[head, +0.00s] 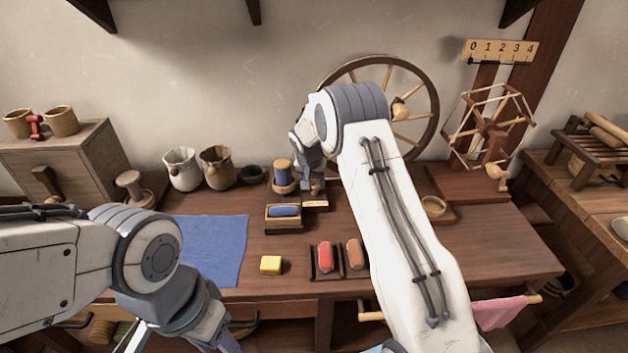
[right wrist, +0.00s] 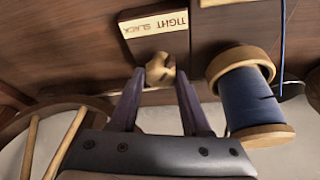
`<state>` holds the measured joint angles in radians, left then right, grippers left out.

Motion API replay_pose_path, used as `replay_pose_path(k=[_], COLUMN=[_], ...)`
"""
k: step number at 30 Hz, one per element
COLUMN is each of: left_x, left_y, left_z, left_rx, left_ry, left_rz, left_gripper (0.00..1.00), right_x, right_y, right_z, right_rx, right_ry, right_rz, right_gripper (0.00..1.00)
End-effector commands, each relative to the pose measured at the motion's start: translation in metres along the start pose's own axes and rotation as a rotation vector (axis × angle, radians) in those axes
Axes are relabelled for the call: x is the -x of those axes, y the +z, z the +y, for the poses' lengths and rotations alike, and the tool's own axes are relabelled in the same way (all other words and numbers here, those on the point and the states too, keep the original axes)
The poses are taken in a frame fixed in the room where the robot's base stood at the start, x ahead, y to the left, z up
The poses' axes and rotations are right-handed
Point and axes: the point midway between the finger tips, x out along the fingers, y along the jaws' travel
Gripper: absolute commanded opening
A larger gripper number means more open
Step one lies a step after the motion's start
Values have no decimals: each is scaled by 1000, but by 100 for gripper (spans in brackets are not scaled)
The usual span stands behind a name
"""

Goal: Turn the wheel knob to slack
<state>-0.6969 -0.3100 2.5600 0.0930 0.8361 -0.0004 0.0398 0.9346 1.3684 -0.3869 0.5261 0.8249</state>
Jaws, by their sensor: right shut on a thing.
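The wheel knob (right wrist: 160,70) is a small pale wooden piece in the right wrist view. My right gripper (right wrist: 158,78) is shut on it, one finger on each side. A pale label plate (right wrist: 155,25) marked TIGHT and SLACK lies just beyond the knob. I cannot tell which mark the knob points at. In the head view my right gripper (head: 312,183) is at the foot of the spinning wheel (head: 433,100), and the knob is hidden there. My left gripper (head: 180,346) is at the bottom edge, cut off by the frame, away from the wheel.
A blue spool (right wrist: 250,97) stands close beside my right gripper. A box with a blue block (head: 284,212), a yellow block (head: 271,265) and a blue cloth (head: 215,250) lie on the table. Pots (head: 182,168) stand at the back left. The table's right front is clear.

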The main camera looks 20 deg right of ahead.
Motion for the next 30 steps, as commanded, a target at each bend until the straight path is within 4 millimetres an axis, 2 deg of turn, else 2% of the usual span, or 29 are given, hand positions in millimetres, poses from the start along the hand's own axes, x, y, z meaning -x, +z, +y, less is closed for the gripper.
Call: replay_pose_path(k=[9,15,20,30], left_x=[37,46,36,-14], left_y=[-2,-2,-2,1], left_z=[3,3,3,-1], left_rx=[0,0,0,0], left_ry=[0,0,0,0], left_rz=[0,0,0,0], left_gripper=[50,50,50,50], right_x=[5,1,-3,-8], right_y=[-2,-2,-1,-2], right_z=[3,4,5,6], right_rx=[243,408,543,843], right_ry=[-102,-173,-229,-352], right_rz=[-2,0,2,5], right_gripper=[0,0,0,0])
